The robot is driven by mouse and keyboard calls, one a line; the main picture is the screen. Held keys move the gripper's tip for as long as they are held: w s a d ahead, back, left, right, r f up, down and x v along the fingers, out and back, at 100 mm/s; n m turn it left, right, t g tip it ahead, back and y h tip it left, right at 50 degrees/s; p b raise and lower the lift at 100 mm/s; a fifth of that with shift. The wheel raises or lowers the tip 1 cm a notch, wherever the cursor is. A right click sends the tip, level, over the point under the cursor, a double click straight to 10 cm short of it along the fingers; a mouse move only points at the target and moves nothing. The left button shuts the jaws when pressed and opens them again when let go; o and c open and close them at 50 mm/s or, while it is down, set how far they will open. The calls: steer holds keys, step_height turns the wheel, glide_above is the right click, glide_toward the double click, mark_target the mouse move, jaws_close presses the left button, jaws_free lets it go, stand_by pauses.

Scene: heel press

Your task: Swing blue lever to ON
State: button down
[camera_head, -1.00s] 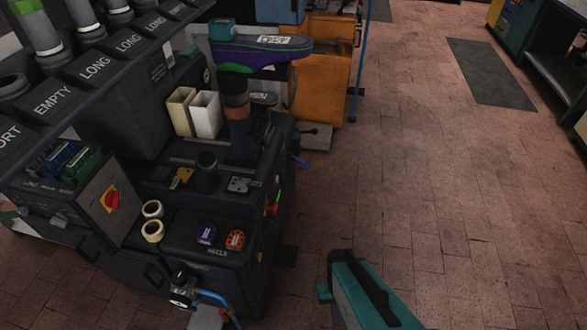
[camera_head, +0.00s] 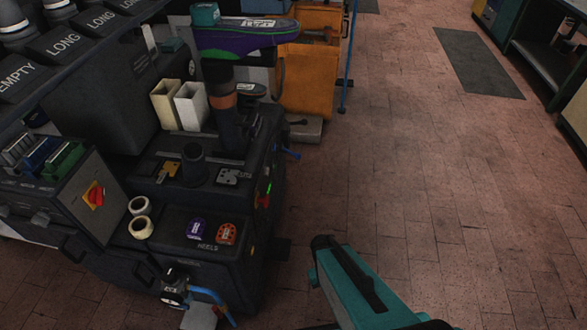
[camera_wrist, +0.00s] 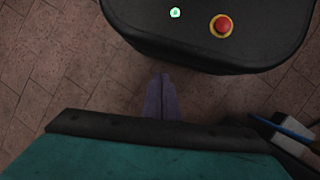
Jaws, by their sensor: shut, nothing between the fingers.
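My gripper (camera_wrist: 161,80) is shut and empty in the wrist view. Its fingers point toward the dark press edge (camera_wrist: 205,55), with brick floor showing around them; I cannot tell the height gap. A red button (camera_wrist: 221,26) and a green light (camera_wrist: 175,12) sit on the press beyond the fingertips. The lever is not visible in the wrist view. My teal arm shows in the head view, right of the press.
An orange cabinet (camera_head: 307,80) is behind. The floor (camera_head: 400,180) to the right is clear.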

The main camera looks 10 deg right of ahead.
steer(key=w+d+f+n+t+h+b, duration=0.1)
steer(key=w+d+n+t+h+b, duration=0.15)
steer(key=w+b, duration=0.45)
steer(key=w+d+f+n+t+h+b, duration=0.1)
steer(key=w+d+n+t+b, duration=0.2)
steer(key=w, duration=0.9)
steer(key=w+d+f+n+t+h+b, duration=0.15)
steer(key=w+t+b, duration=0.3)
steer(key=w, duration=0.45)
steer(key=w+a+r+n+t+y+b, duration=0.2)
steer(key=w+a+r+n+t+b, duration=0.2)
steer(key=w+a+n+b, duration=0.4)
steer(key=w+a+r+n+t+y+b, duration=0.2)
steer(key=w+a+r+n+t+b, duration=0.2)
steer(key=w+b, duration=0.7)
steer(key=shift+w+a+n+t+y, duration=0.4)
steer(key=shift+w+a+n+t, duration=0.8)
steer(key=shift+a+n, duration=0.8)
steer(key=shift+w+a+f, duration=0.1)
steer(key=shift+w, duration=0.15)
